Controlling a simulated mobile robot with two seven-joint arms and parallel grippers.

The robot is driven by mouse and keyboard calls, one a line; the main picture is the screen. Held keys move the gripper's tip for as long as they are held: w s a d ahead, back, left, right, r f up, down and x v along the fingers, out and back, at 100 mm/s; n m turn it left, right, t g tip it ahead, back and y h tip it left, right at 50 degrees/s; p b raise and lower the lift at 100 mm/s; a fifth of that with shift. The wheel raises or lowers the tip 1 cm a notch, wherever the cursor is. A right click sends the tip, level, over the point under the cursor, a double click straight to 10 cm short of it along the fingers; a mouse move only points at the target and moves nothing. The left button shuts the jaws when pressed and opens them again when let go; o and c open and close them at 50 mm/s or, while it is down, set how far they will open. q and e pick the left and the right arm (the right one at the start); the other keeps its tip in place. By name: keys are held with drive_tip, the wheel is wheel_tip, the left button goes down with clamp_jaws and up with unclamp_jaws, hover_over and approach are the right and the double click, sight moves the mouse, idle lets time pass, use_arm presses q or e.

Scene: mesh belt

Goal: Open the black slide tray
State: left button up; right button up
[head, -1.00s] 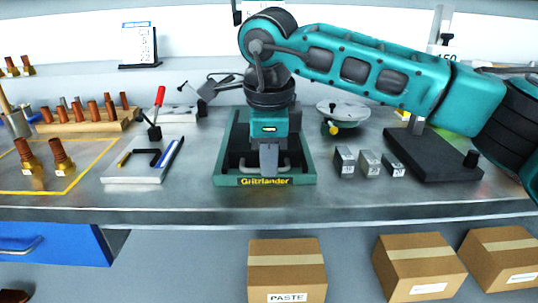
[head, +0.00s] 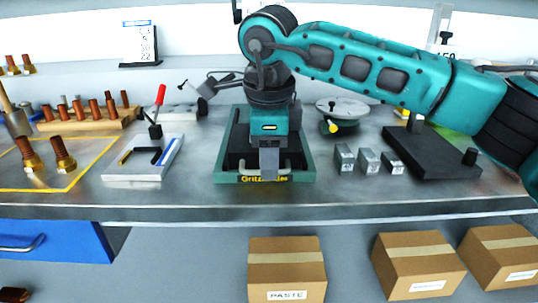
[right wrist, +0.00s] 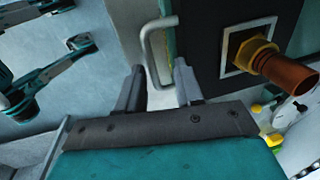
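The black slide tray (right wrist: 213,30) sits in a green frame (head: 226,160) lettered "Gritzlander" on the bench. A pale U-shaped handle (head: 284,172) is at its front; it also shows in the right wrist view (right wrist: 147,45). My right gripper (head: 268,178) points down over the handle and hides its middle and part of the lettering. In the right wrist view its fingers (right wrist: 160,82) are apart, with the handle's near end between them; a firm grip does not show. A copper fitting with a brass nut (right wrist: 262,56) stands on a white square in the tray.
Small metal blocks (head: 369,161) and a dark stand (head: 432,155) are right of the frame. A white tool tray (head: 120,172) and copper fittings (head: 63,155) are left. Cardboard boxes (head: 288,272) and an open blue drawer (head: 60,240) are below the bench edge.

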wheel_tip(320, 180, up, 13)
drive_tip(key=s+p, duration=0.2)
drive_tip(key=shift+s+f, duration=0.15)
drive_tip(key=shift+f, duration=0.05)
